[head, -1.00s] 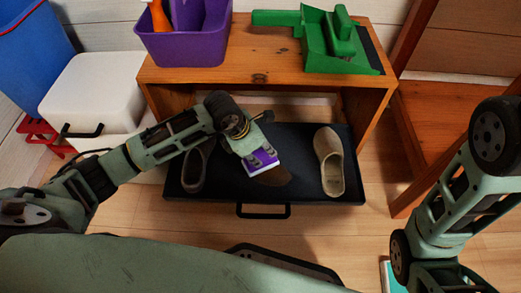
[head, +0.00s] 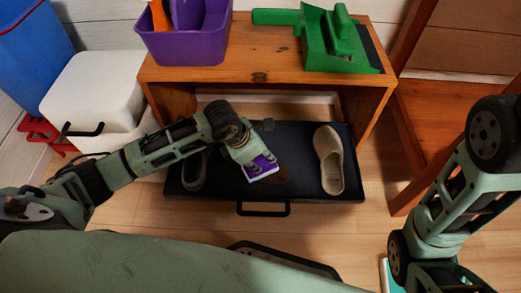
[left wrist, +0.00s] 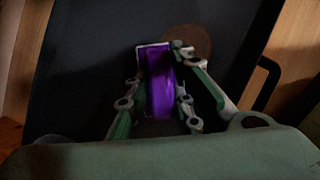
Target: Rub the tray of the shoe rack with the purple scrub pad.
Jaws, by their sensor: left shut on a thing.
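The purple scrub pad (head: 261,167) has a white edge and is held in my left gripper (head: 254,160), low over the middle of the black tray (head: 305,160). In the left wrist view the pad (left wrist: 160,82) sits between the two fingers. A brown patch (head: 277,175) lies on the tray beside the pad, partly hidden by it. The patch also shows in the left wrist view (left wrist: 197,40). The tray extends out from under the wooden shoe rack (head: 260,74). I cannot tell whether the pad touches it. My right gripper is out of view; only its arm shows.
A beige clog (head: 329,162) stands on the tray's right side and a dark shoe (head: 191,173) on its left, partly behind my arm. A purple caddy (head: 185,46) and green dustpan (head: 330,52) are on the rack. A white bin (head: 92,97) stands left.

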